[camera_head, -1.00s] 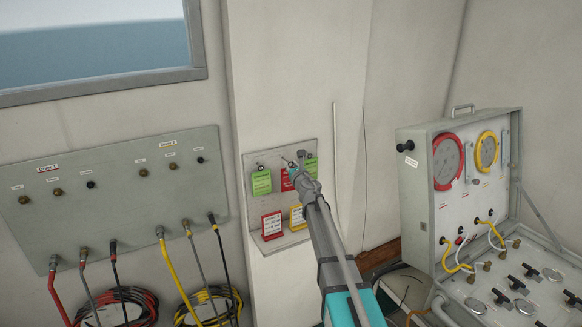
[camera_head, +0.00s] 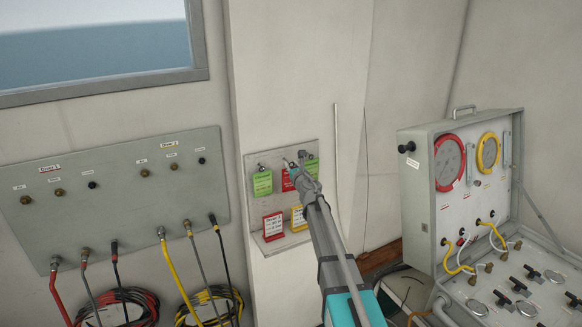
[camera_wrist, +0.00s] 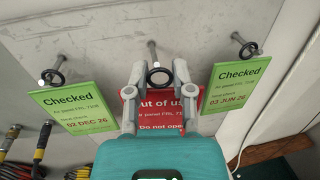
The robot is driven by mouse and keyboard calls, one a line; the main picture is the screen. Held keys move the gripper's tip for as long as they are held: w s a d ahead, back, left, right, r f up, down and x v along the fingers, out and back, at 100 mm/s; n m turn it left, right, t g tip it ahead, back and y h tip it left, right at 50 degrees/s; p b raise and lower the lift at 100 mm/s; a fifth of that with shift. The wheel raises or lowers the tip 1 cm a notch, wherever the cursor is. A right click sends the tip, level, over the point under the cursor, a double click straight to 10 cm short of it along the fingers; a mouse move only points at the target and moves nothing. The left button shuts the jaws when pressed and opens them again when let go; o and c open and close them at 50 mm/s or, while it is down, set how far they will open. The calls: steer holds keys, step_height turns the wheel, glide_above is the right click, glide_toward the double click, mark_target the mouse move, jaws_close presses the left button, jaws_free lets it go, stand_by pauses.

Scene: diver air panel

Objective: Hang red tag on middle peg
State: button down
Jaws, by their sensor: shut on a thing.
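The red tag (camera_wrist: 158,106), lettered "Out of use", is at the middle of the peg board in the wrist view. My gripper (camera_wrist: 158,74) is shut on the red tag at its dark ring, and the fingers cover the tag's upper edges. The middle peg (camera_wrist: 152,48) sticks out from the board right behind the ring. Its tip overlaps the ring in view; I cannot tell whether the ring is around it. In the head view my gripper (camera_head: 294,168) is at the board, with part of the red tag (camera_head: 287,181) showing at its left.
Green "Checked" tags hang on the left peg (camera_wrist: 72,107) and right peg (camera_wrist: 235,84), close beside my fingers. Below, a red-framed card (camera_head: 273,226) and a yellow-framed card (camera_head: 298,218) stand on the board's ledge (camera_head: 282,243). An open gauge case (camera_head: 425,200) stands right.

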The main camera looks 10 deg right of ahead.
steer(key=shift+w+a, duration=0.25)
steer(key=shift+w, duration=0.45)
steer(key=shift+w+a, duration=0.2)
steer(key=shift+w, duration=0.5)
stand_by(0.9)
steer(key=shift+f, duration=0.25)
stand_by(0.8)
steer(key=shift+c, duration=2)
jaws_free()
steer(key=shift+s, duration=0.1)
steer(key=s+d, duration=0.1)
steer(key=s, duration=0.6)
steer(key=shift+s, duration=0.15)
steer(key=shift+d+b, duration=0.1)
steer(key=shift+b, duration=0.2)
